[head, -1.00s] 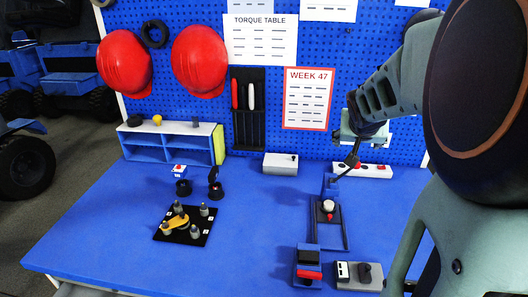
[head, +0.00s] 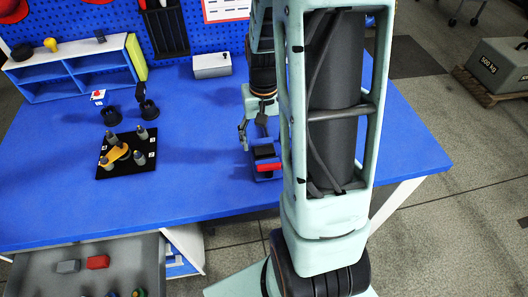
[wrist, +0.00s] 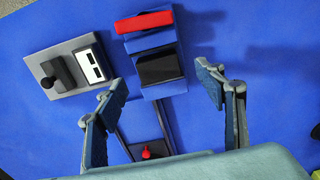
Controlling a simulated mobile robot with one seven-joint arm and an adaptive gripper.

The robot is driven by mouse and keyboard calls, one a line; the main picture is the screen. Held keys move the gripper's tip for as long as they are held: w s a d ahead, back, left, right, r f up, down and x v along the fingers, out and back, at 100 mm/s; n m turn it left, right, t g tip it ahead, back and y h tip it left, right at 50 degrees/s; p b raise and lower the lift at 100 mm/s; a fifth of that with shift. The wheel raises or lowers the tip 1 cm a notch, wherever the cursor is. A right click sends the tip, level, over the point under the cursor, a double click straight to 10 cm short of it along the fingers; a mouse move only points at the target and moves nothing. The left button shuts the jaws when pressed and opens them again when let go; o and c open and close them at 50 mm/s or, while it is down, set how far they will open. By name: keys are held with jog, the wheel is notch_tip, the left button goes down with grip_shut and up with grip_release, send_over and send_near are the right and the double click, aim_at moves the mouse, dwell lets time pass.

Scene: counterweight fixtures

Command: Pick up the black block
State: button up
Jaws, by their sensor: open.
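The black block (wrist: 160,65) sits on a blue fixture (wrist: 172,90), beside a red bar (wrist: 144,21), in the wrist view. It also shows in the head view (head: 264,152), behind the red bar there. My gripper (wrist: 160,78) is open and empty, its fingers apart on either side of the block's near part in the picture. In the head view my gripper (head: 254,128) hangs above the fixture, close to the black block. I cannot tell the exact height gap. My arm hides part of the fixture's surroundings in the head view.
A grey plate with a dark knob and a white switch panel (wrist: 92,66) lies left of the fixture in the wrist view. Rails and a small red knob (wrist: 147,151) lie between my fingers' bases. A black board with pegs (head: 112,165) stands on the table's left.

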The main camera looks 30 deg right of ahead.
aim_at(264, 149)
jog(key=shift+f, duration=2.4)
jog(key=shift+c, duration=0.5)
jog(key=shift+d, duration=0.1)
jog(key=c, duration=1.2)
